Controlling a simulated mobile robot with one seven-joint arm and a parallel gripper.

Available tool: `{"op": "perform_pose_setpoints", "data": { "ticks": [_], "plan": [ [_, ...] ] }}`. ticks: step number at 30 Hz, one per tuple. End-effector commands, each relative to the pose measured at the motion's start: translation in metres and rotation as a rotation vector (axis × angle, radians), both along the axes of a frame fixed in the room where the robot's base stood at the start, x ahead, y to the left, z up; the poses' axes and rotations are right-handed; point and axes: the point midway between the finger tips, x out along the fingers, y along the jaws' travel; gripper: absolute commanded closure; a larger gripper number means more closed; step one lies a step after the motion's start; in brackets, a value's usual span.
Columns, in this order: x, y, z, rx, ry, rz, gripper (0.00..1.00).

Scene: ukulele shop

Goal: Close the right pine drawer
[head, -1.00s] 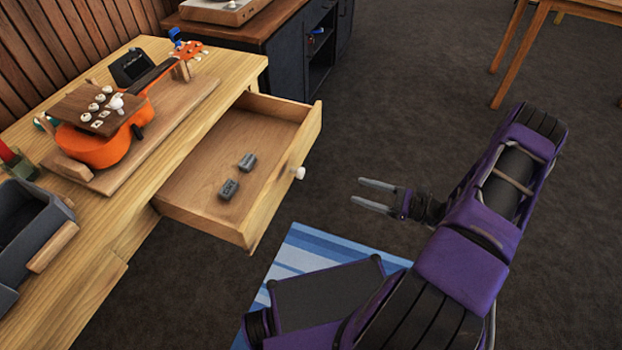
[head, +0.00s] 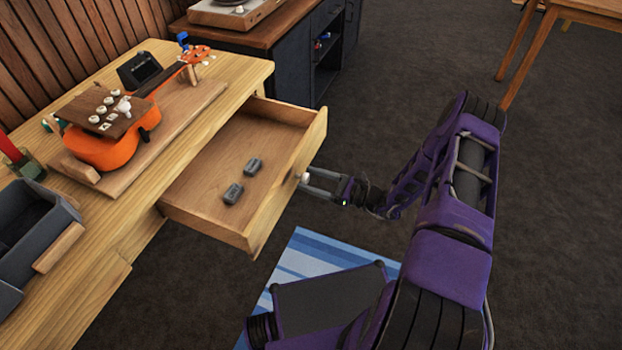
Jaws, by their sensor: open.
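I cannot tell whether the fingers touch the knob or the panel.
An orange ukulele (head: 110,148) lies on a wooden stand on the bench, with a grey bin (head: 35,225) at the left. A dark cabinet (head: 300,62) stands behind. A blue striped mat (head: 300,262) lies on the floor. Open floor is at the right.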

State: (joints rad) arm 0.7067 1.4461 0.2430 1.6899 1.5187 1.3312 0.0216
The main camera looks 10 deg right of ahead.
Motion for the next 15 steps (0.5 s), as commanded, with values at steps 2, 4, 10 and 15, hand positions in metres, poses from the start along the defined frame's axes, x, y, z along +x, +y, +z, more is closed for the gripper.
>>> {"op": "perform_pose_setpoints", "data": {
  "ticks": [2,4,10,15],
  "plan": [
    [0.0017,0.0021,-0.0001,0.000,0.000,-0.001,0.30],
    [0.0022,0.0025,-0.0001,-0.001,0.001,-0.001,0.30],
    [0.0021,0.0023,-0.0001,-0.001,0.001,-0.001,0.34],
    [0.0019,0.0022,-0.0001,-0.001,0.001,0.000,0.64]
  ]
}}
